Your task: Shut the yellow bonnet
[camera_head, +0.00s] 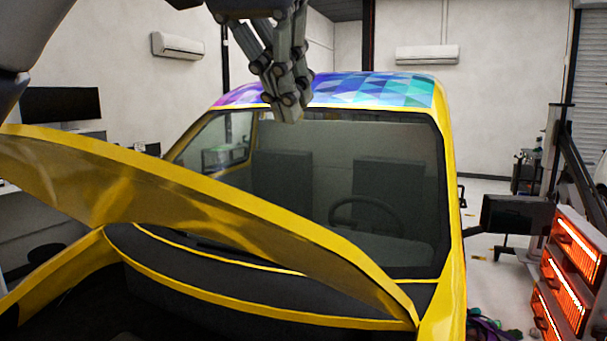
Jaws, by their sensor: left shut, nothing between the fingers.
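The yellow bonnet (190,215) is raised and tilted, higher at the left and sloping down to the right near the windscreen base. The dark engine bay (70,305) shows under it. The car (455,230) is yellow with a blue and purple patterned roof. My left gripper (290,110) hangs down from the top of the picture, in front of the roof and upper windscreen. Its fingers are shut and empty, above the bonnet and apart from it. My right gripper is not in view.
The windscreen (330,190) lies behind the bonnet. At the right stand a side mirror (515,213) and a glowing orange heater (570,270). A dark monitor (60,104) stands at the far left. Free air lies between my left gripper and the bonnet.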

